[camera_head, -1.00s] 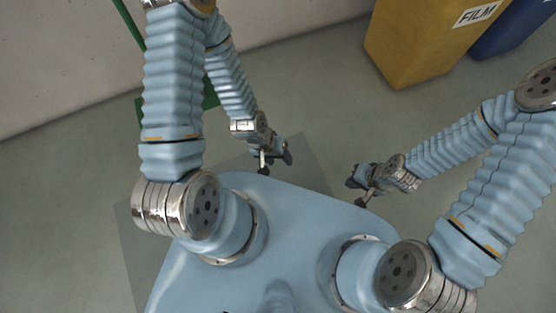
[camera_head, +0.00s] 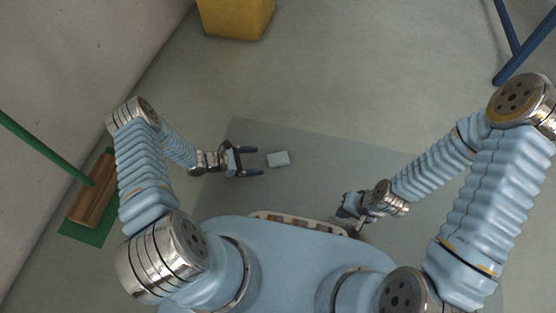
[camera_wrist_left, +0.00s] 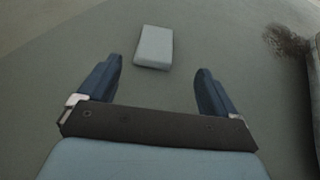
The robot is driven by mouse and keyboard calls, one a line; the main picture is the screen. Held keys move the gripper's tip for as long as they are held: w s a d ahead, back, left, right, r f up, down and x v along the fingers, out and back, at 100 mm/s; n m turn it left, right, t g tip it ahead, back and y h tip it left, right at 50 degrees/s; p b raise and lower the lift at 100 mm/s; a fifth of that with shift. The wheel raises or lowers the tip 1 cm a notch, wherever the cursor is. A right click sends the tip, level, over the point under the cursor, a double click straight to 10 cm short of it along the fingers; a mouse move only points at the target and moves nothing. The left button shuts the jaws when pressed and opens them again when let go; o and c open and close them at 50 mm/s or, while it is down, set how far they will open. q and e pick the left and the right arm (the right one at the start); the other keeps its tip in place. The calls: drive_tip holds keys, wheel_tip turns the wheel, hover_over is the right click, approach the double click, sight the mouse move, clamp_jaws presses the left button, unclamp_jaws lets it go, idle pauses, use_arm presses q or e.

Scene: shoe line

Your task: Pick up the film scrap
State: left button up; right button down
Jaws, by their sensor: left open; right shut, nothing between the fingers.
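The film scrap (camera_head: 278,159) looks like a small pale grey-white flat block lying on the darker floor patch. My left gripper (camera_head: 256,160) is open, with its two dark blue fingers pointing right, just left of the scrap. In the left wrist view the scrap (camera_wrist_left: 154,47) lies just beyond the open fingertips (camera_wrist_left: 159,68), left of centre between them, with no visible contact. My right gripper (camera_head: 341,208) is shut and empty, to the right of my base front.
A yellow bin (camera_head: 236,18) stands at the top. Blue legs (camera_head: 515,45) stand at the top right. A dark stain (camera_wrist_left: 286,40) marks the floor. The floor between is clear.

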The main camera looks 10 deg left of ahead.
sight(275, 158)
use_arm(q)
drive_tip(key=x, duration=0.3)
drive_tip(key=b+x, duration=0.1)
drive_tip(key=x, duration=0.3)
drive_tip(key=shift+w+d+f, duration=0.1)
drive_tip(key=shift+w+f, duration=0.05)
drive_tip(key=shift+w, duration=0.3)
drive_tip(key=c, duration=1.1)
drive_tip(key=shift+r, duration=0.5)
wheel_tip(275, 158, up, 3)
drive_tip(key=shift+f+p, duration=0.1)
drive_tip(key=shift+p, duration=0.45)
drive_tip(key=w+d+r, duration=0.2)
drive_tip(key=r, duration=0.1)
drive_tip(key=w+d+r+p, duration=0.1)
drive_tip(key=r, duration=0.1)
drive_tip(key=shift+w+r, duration=0.2)
drive_tip(key=shift+w, duration=0.2)
drive_tip(key=w+d+r, duration=0.1)
drive_tip(key=w+d, duration=0.1)
drive_tip(key=w+d+r, duration=0.1)
drive_tip(key=w, duration=0.2)
drive_tip(key=w+d+r, duration=0.2)
drive_tip(key=shift+w+d, duration=0.15)
drive_tip(key=shift+d, duration=0.15)
